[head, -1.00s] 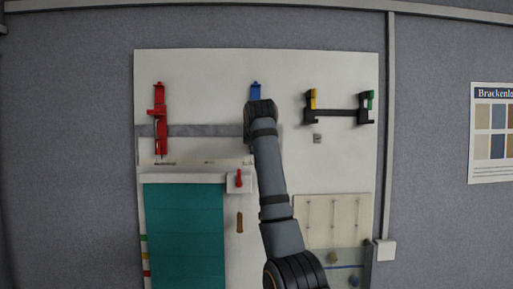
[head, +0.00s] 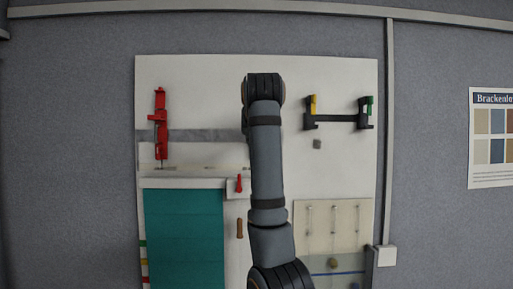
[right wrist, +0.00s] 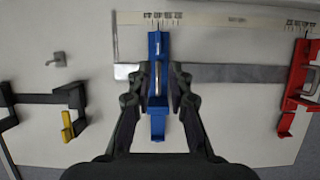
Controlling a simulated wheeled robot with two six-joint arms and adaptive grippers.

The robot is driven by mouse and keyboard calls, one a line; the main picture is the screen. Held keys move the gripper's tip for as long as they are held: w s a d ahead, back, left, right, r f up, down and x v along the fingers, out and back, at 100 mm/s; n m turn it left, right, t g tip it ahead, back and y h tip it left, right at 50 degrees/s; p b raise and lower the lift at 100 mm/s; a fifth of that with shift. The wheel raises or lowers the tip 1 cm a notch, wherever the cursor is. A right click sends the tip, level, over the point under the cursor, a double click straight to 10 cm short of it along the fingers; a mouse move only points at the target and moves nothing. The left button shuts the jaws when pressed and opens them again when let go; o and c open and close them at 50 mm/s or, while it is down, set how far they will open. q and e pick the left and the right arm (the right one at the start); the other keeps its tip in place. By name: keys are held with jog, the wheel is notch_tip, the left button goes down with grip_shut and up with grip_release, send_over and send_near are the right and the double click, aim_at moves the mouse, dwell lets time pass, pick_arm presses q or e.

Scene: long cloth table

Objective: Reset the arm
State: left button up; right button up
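My right arm (head: 267,165) rises upright in front of the white board (head: 330,75) in the head view and hides its own gripper. In the right wrist view my right gripper (right wrist: 157,82) is open, with one finger on each side of a blue clamp-like tool (right wrist: 158,60) on the board. The fingers look apart from the tool, though the depth between them is unclear. The blue tool is hidden behind my arm in the head view. My left gripper is not in view.
A red tool (head: 160,125) hangs at the board's left, and a black holder (head: 338,121) with yellow and green ends at its right. A teal panel (head: 185,235) is below left, and a small red lever (head: 239,184) is beside my arm. A poster (head: 492,138) is on the right wall.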

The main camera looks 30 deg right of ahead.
jog(key=shift+s+a+r, duration=0.15)
jog(key=shift+s, duration=0.25)
